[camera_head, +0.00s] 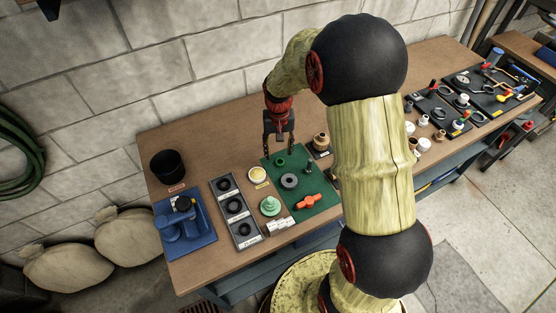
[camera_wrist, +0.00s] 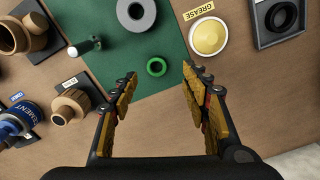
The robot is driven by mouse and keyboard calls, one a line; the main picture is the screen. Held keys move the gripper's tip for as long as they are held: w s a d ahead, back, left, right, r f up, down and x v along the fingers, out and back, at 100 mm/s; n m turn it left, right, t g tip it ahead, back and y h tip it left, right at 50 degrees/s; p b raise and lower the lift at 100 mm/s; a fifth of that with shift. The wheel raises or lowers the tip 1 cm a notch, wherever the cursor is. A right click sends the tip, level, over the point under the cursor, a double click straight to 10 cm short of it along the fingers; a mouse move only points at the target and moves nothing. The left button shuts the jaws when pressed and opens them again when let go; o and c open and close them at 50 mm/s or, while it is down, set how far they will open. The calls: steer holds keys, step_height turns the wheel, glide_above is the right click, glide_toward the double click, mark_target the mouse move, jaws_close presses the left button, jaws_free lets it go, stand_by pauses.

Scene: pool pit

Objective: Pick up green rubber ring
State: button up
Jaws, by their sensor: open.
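A small green ring (camera_wrist: 157,67) lies on the dark green mat (camera_wrist: 109,62) near the mat's edge in the wrist view. In the head view the green ring (camera_head: 281,161) shows near the far left corner of the mat. My gripper (camera_wrist: 158,78) is open and empty, with its two fingers on either side of the ring in the picture and a gap to each. In the head view my gripper (camera_head: 279,152) points down just behind the ring. I cannot tell its exact height above the mat.
A grey ring (camera_head: 289,181) and a red-orange part (camera_head: 308,202) lie on the same mat. A grease tin (camera_wrist: 208,37) stands right of the mat in the wrist view, with brown pipe fittings (camera_wrist: 70,106) to the left. Bare wooden bench (camera_wrist: 255,95) lies beside the grease tin.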

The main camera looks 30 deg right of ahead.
mark_target(280, 159)
steer(key=shift+d+f, duration=0.1)
steer(key=shift+f, duration=0.75)
steer(key=f+b, duration=0.1)
steer(key=f, duration=0.3)
steer(key=shift+s+d+f+b, duration=0.1)
steer(key=shift+d+f+b, duration=0.1)
steer(key=shift+f+b, duration=0.15)
steer(key=shift+c, duration=1.1)
steer(key=c, duration=0.7)
